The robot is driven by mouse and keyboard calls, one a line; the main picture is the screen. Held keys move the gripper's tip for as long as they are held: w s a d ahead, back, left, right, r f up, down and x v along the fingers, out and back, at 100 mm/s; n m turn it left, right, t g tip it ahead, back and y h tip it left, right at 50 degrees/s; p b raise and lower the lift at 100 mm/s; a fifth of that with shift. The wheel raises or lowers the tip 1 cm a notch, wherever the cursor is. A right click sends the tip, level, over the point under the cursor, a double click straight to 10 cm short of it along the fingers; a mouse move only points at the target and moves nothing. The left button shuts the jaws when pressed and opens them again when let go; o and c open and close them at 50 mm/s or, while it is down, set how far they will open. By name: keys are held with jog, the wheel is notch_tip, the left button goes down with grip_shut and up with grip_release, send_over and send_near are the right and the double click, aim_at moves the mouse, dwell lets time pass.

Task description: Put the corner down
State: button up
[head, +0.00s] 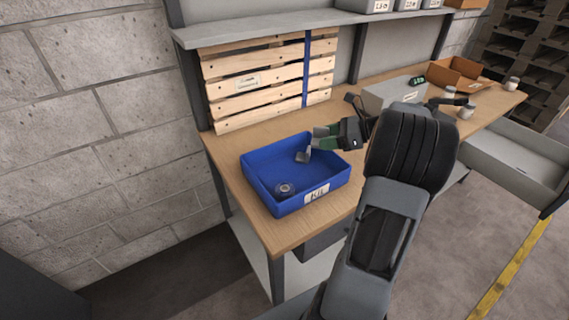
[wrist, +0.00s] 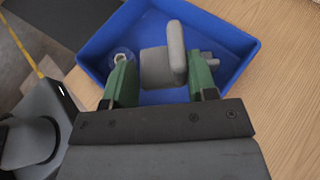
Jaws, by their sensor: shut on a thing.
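The corner is a grey angled piece (wrist: 176,52), also in the head view (head: 303,156). My gripper (head: 312,147) is shut on it; in the wrist view its green fingers (wrist: 158,85) stand on either side of the piece. The gripper holds the corner over the blue bin marked KIT (head: 261,198). Whether the corner touches the bin floor I cannot tell. A round dark part with a light centre (head: 285,189) lies in the bin and shows in the wrist view (wrist: 122,58). Another small grey part (wrist: 208,58) shows partly behind the right finger.
The bin stands on a wooden bench (head: 233,159) near its front left end. A slatted pallet panel (head: 262,82) leans at the back. A grey box (head: 392,95), an orange-brown tray (head: 457,73) and small cups (head: 466,111) stand farther right. A shelf (head: 262,27) hangs above.

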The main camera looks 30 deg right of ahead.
jog(key=s+b+x, duration=0.1)
jog(key=x, duration=0.9)
send_over(282, 172)
jog(key=f, duration=0.5)
jog(key=shift+s+d+b, duration=0.1)
jog(key=shift+d+b, duration=0.15)
jog(key=shift+b, duration=0.1)
jog(key=shift+a+f, duration=0.15)
jog(key=shift+f, duration=0.05)
jog(key=shift+a+f+b, duration=0.15)
jog(key=shift+f+b, duration=0.2)
jog(key=shift+f, duration=1.35)
jog(key=shift+f, duration=0.15)
jog(key=o, duration=0.9)
jog(key=shift+r, duration=0.2)
jog(key=v, duration=0.7)
jog(key=shift+d+p, duration=0.2)
jog(key=shift+p, duration=0.1)
